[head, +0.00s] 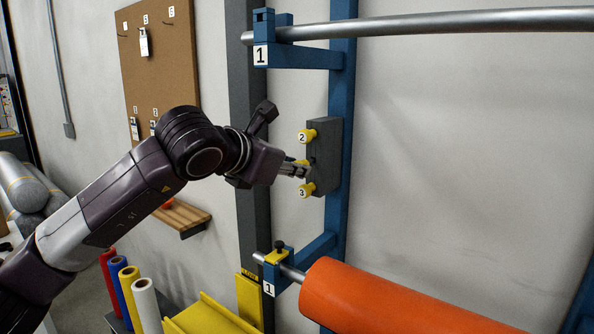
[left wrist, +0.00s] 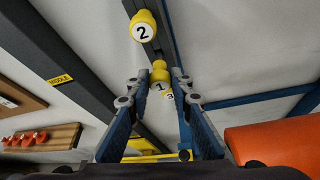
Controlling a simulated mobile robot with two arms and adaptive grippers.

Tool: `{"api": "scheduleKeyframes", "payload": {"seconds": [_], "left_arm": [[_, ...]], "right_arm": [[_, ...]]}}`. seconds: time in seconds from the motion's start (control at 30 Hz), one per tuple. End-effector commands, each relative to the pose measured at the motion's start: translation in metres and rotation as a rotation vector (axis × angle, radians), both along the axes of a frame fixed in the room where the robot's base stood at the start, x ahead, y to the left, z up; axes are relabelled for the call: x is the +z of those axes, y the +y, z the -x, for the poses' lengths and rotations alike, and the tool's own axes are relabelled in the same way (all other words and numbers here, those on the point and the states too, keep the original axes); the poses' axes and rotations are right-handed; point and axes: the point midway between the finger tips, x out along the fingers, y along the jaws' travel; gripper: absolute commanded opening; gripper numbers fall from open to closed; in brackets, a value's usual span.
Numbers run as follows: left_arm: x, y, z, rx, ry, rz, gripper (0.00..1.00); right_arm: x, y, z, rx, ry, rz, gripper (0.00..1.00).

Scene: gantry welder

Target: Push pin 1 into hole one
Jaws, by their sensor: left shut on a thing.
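A dark grey block (head: 324,155) on the blue upright carries yellow pins. Pin 2 (head: 307,136) is at the top and pin 3 (head: 307,190) at the bottom. My left gripper (head: 304,171) is at the block between them. In the left wrist view, pin 1 (left wrist: 160,74), a yellow pin with a white numbered end, sits between the fingertips, which are shut on it. Pin 2 (left wrist: 143,26) shows above it and pin 3 (left wrist: 194,97) lower right. In the head view, the fingers mostly hide pin 1. Hole one is hidden, and I cannot tell how deep pin 1 sits.
A steel bar (head: 430,24) crosses above the block. An orange roll (head: 400,302) lies on a lower bar to the right. A wooden shelf (head: 183,218) and a pegboard (head: 160,60) are on the wall at left. Coloured rolls stand below my arm.

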Motion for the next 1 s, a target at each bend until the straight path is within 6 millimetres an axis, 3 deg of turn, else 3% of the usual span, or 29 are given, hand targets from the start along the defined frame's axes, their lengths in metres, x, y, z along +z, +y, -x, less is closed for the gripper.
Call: {"api": "scheduleKeyframes", "payload": {"seconds": [1.0], "left_arm": [[0.0, 0.029, 0.039, 0.002, -0.001, 0.0, 0.0]], "right_arm": [[-0.037, -0.002, 0.0, 0.0, 0.001, 0.002, 0.4]]}}
